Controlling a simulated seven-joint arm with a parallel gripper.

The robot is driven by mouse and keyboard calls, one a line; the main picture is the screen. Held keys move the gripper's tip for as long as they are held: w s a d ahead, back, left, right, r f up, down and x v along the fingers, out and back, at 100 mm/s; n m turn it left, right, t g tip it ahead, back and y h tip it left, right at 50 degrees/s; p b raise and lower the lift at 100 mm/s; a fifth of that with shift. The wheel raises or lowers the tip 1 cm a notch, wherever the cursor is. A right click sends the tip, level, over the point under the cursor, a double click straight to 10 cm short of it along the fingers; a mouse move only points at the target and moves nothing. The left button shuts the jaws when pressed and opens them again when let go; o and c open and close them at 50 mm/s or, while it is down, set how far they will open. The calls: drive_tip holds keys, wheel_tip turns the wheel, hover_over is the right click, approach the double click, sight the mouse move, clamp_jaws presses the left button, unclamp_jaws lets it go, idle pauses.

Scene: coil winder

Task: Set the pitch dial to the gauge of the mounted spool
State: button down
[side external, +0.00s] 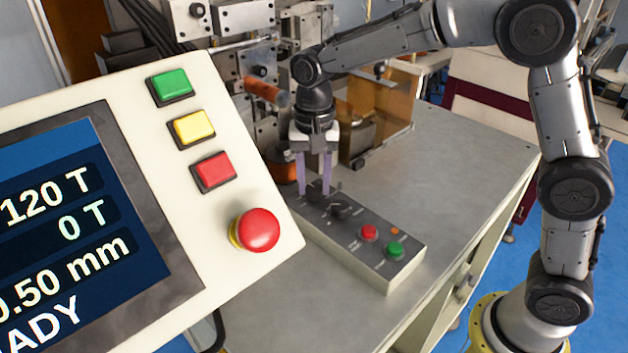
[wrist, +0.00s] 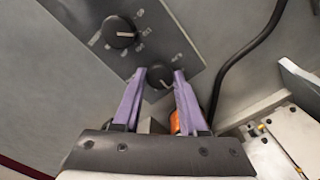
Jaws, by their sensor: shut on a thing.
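My gripper (side external: 315,192) points down at the far end of the control box (side external: 372,262). Its purple fingers are shut on a black dial (wrist: 160,75), one finger on each side; the dial's pale pointer line shows in the wrist view. A second black dial (wrist: 119,32), with marks around it, is free; it also shows in the side view (side external: 341,210). The dial labels are too small to read, so I cannot tell which is the pitch dial. A copper-coloured cylinder (side external: 266,91) sits on the winder, perhaps the spool; no gauge label is legible.
A red button (side external: 369,233) and a green button (side external: 395,250) sit on the box's near end. A large panel (side external: 135,90) fills the left foreground; its screen (side external: 70,225) reads 120 T, 0 T and a partly cut 0.50 mm. The bench (side external: 450,170) is clear at right.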

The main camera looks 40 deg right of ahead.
drive_tip(key=shift+n, duration=0.4)
drive_tip(key=n, duration=0.3)
drive_tip(key=shift+n, duration=0.4)
drive_tip(key=n, duration=1.3)
idle(0.4)
drive_tip(key=shift+c, duration=2.2)
unclamp_jaws()
